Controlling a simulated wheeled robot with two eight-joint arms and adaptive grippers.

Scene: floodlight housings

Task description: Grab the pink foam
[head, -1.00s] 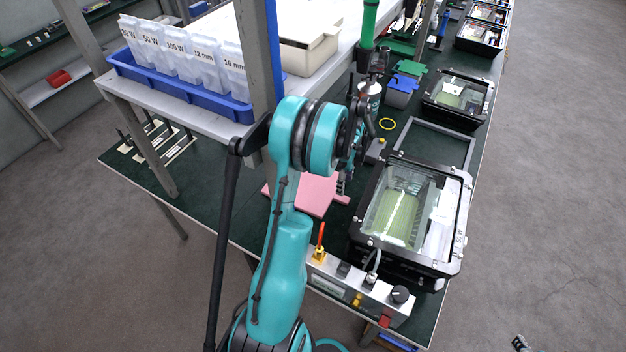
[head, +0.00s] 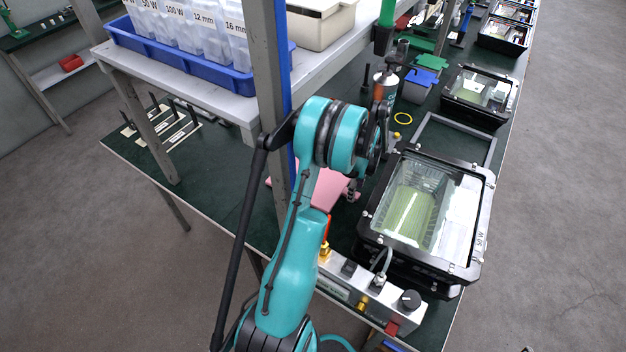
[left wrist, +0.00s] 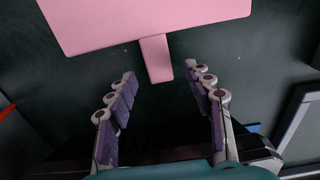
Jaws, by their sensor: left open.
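The pink foam (head: 322,189) lies flat on the dark green bench top, partly hidden behind my left arm in the head view. In the left wrist view the pink foam (left wrist: 145,20) is a wide flat piece with a narrow tab. My left gripper (left wrist: 162,80) is open and empty, its purple-padded fingers spread to either side of the tab's end. The fingers do not visibly touch the foam. In the head view the left gripper (head: 354,190) is small and mostly hidden by its own arm. My right gripper is not in view.
A floodlight housing (head: 428,212) stands right of the foam, with a control box (head: 362,290) in front. A steel post (head: 268,90) and a shelf with a blue bin (head: 190,62) stand left.

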